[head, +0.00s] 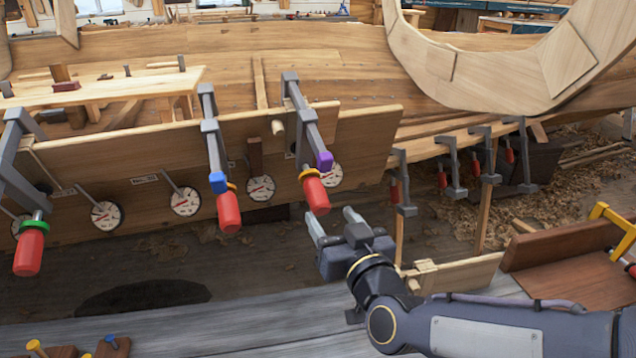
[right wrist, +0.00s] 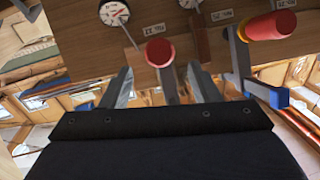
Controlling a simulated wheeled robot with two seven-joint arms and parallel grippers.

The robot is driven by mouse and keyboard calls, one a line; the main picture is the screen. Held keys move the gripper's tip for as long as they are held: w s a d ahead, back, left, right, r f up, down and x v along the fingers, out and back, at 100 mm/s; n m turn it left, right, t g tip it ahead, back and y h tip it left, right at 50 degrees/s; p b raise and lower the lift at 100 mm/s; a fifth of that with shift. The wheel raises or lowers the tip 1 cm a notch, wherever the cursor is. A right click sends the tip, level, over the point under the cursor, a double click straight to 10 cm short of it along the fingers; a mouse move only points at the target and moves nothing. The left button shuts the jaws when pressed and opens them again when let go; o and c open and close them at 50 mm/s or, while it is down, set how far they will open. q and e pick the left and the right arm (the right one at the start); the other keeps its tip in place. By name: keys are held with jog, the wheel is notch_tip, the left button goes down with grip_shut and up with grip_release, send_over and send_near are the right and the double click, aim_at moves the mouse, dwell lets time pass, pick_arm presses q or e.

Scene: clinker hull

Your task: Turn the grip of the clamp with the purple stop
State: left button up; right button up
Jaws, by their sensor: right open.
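The clamp with the purple stop (head: 324,160) hangs on the plank's edge in the head view, with an orange collar and a red grip (head: 316,195) at its lower end. My right gripper (head: 333,219) is open and empty, just below and right of that grip. In the right wrist view a red grip (right wrist: 160,52) shows nearly end-on, in line with the gap between my open fingers (right wrist: 160,82) and apart from both. The purple stop cannot be made out there. My left gripper is not in view.
The clamp with the blue stop (head: 217,183) hangs to the left; its blue stop also shows in the right wrist view (right wrist: 279,97). A clamp with a green collar (head: 33,227) is farther left. Round dials (head: 261,188) line the plank. Small clamps (head: 403,190) hang right.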

aim_at(326, 208)
jog(key=b+x, duration=0.1)
jog(key=x, duration=0.5)
jog(key=shift+w+a+f, duration=0.15)
jog(key=shift+w+a, duration=0.05)
jog(key=shift+w, duration=0.15)
jog(key=c, duration=1)
jog(key=shift+f+b, duration=0.1)
jog(key=shift+b, duration=0.55)
jog(key=m+y+b, duration=0.1)
jog(key=b, duration=0.4)
jog(key=m+y+b, duration=0.1)
jog(key=m+b, duration=0.1)
jog(key=b, duration=0.3)
jog(key=shift+d+f+g+y, duration=0.1)
jog(key=shift+f+g+y, duration=0.1)
jog(key=shift+g+y, duration=0.15)
jog(key=shift+r+m+y+b, duration=0.25)
jog(key=shift+m+b, duration=0.05)
jog(key=shift+b, duration=0.65)
